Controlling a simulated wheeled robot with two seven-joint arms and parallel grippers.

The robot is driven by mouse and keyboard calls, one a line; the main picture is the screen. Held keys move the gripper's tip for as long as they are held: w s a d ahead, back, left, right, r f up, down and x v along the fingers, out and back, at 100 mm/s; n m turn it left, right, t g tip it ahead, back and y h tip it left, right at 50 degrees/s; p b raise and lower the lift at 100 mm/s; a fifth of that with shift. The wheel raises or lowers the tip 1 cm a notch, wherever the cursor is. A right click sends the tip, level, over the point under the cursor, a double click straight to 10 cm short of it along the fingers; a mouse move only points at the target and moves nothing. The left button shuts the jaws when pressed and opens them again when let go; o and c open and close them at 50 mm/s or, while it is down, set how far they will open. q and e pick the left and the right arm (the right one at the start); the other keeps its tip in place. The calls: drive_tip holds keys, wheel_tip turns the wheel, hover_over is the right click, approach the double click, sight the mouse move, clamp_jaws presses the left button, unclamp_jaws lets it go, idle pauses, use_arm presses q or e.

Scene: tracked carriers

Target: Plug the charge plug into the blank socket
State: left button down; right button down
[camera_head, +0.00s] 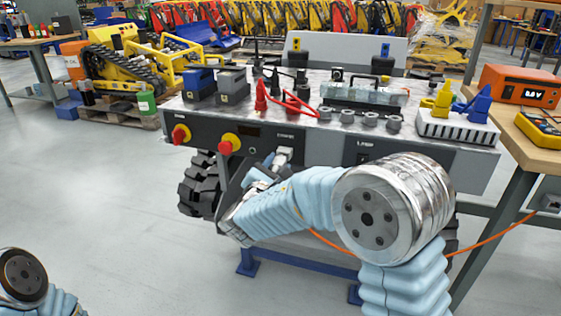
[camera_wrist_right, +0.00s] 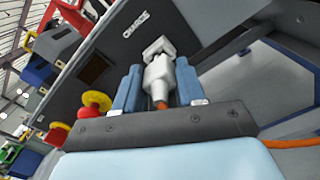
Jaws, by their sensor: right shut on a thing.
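The charge plug (camera_wrist_right: 160,78) is white-grey, with an orange cable end at its rear. My right gripper (camera_wrist_right: 157,84) is shut on it, one blue finger on each side. The plug's front is at the dark front panel, just below a label that seems to read CHARGE (camera_wrist_right: 135,24). A pale square piece (camera_wrist_right: 158,46) shows at its tip; I cannot tell whether the plug is seated. In the head view the plug (camera_head: 283,155) shows above my right gripper (camera_head: 270,172). A dark socket-like opening (camera_head: 362,158) is further right. Which socket is blank is unclear. My left gripper is out of view.
The panel belongs to a tracked carrier (camera_head: 465,160). Red-and-yellow stop knobs (camera_head: 229,144) sit left of the plug. Red clamps (camera_head: 285,102) lie on top. An orange cable (camera_head: 490,238) runs right, below a wooden bench (camera_head: 540,158). Floor at left is clear.

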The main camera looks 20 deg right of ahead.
drive_tip(key=shift+s+a, duration=0.3)
drive_tip(key=shift+s, duration=0.15)
drive_tip(key=shift+s+a, duration=0.1)
drive_tip(key=shift+b+v, duration=0.45)
drive_tip(key=shift+v, duration=1.15)
